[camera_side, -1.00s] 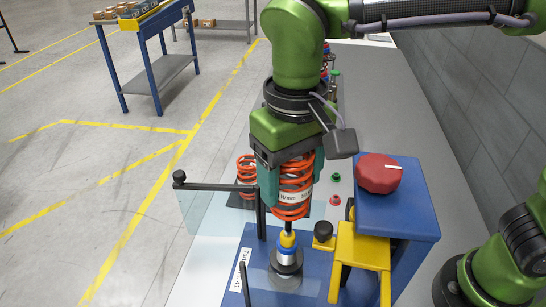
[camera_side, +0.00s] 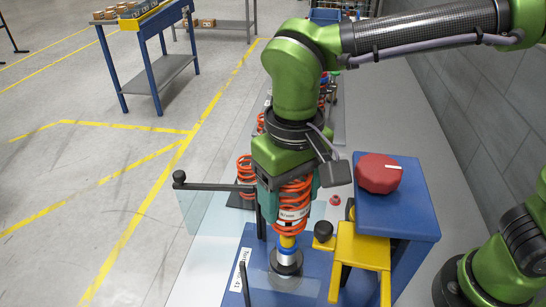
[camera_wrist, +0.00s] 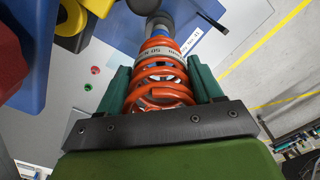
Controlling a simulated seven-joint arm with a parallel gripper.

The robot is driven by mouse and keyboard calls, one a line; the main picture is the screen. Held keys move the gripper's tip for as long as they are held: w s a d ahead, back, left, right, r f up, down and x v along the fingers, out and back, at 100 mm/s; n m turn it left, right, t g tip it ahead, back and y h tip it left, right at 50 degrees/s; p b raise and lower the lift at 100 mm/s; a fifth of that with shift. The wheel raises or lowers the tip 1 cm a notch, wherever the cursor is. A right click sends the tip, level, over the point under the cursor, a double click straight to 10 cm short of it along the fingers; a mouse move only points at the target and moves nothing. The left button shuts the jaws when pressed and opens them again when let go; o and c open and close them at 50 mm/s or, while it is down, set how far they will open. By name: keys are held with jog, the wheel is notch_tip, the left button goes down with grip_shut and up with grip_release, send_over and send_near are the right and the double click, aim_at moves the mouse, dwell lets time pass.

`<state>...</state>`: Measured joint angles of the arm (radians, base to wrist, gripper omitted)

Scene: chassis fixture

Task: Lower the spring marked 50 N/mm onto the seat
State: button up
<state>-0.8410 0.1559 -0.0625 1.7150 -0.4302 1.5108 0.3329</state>
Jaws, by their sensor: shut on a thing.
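My gripper (camera_side: 288,200) is shut on an orange-red coil spring (camera_side: 294,215) and holds it upright between teal fingers. In the wrist view the spring (camera_wrist: 160,75) has a white band with partly readable print, with "50" showing. The spring is above the grey round seat (camera_side: 286,262), which stands on the blue fixture plate (camera_side: 318,266). A post with yellow and blue bands (camera_side: 287,244) rises from the seat, and its upper end is hidden by the spring's lower coils. The spring's lower end is apart from the seat.
A clear panel on a black arm (camera_side: 215,187) stands left of the spring. A yellow clamp (camera_side: 360,250) with a black knob (camera_side: 323,231) and a blue box with a red knob (camera_side: 378,174) stand to the right. Another orange spring (camera_side: 245,170) stands behind.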

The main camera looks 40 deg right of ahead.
send_over(287, 242)
jog(key=shift+w+d+f, duration=0.1)
jog(key=shift+d+f, duration=0.05)
jog(key=shift+f, duration=1.15)
jog(key=shift+w+d+f, duration=0.1)
jog(key=shift+f, duration=1.2)
jog(key=shift+f, duration=0.15)
jog(key=shift+f, duration=2.4)
jog(key=o, duration=1.5)
jog(key=shift+c, duration=0.2)
jog(key=shift+r, duration=4.75)
